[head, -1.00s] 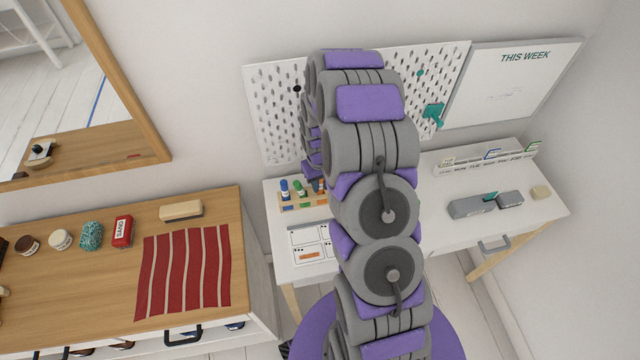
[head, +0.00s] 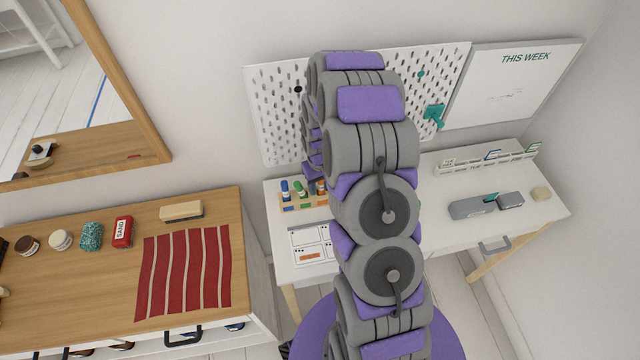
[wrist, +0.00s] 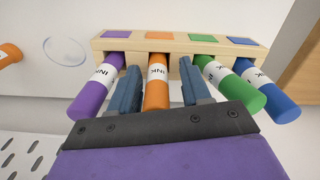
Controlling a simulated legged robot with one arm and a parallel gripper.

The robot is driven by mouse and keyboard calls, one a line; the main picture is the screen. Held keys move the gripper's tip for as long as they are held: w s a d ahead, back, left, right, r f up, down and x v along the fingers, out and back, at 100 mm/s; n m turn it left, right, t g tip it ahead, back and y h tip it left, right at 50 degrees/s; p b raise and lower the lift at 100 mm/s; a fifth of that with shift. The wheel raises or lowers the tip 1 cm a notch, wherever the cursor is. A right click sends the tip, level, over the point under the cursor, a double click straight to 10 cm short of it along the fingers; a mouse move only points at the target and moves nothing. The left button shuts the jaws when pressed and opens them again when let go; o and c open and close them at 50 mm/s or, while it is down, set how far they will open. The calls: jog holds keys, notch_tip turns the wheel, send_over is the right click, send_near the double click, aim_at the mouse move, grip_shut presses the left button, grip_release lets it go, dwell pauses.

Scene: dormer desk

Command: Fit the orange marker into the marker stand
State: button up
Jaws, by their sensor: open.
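The orange marker (wrist: 157,82), with a white INK band, stands in the slot by the orange square of the wooden marker stand (wrist: 120,44). It looks in line with the purple, green and blue markers, though how deep it sits is hidden. My gripper (wrist: 159,70) is open, its two blue-grey fingers on either side of the orange marker with visible gaps. In the head view the stand (head: 291,208) is at the back left of the white desk, and the orange marker (head: 321,187) shows partly beside my arm.
The purple (wrist: 95,90), green (wrist: 233,88) and blue (wrist: 270,95) markers stand close beside my fingers. A pegboard (head: 275,110) is behind the stand. An orange object (wrist: 8,52) shows at the wrist view's left edge. A grey case (head: 470,207) lies farther right on the desk.

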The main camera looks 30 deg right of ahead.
notch_tip(320, 180, up, 11)
jog(key=shift+w+r+p, duration=0.1)
jog(key=shift+p, duration=0.75)
jog(key=s+a+r+g, duration=0.1)
jog(key=s+a+r, duration=0.4)
jog(key=s+r, duration=0.3)
jog(key=s+a+r, duration=0.6)
jog(key=s+r, duration=0.2)
jog(key=s+a+r, duration=0.1)
jog(key=s, duration=0.7)
jog(key=s+a+r, duration=0.2)
jog(key=s, duration=0.6)
jog(key=shift+s+r+n+g, duration=0.2)
jog(key=shift+s+n+g, duration=0.1)
jog(key=shift+g, duration=0.1)
jog(key=shift+w, duration=0.1)
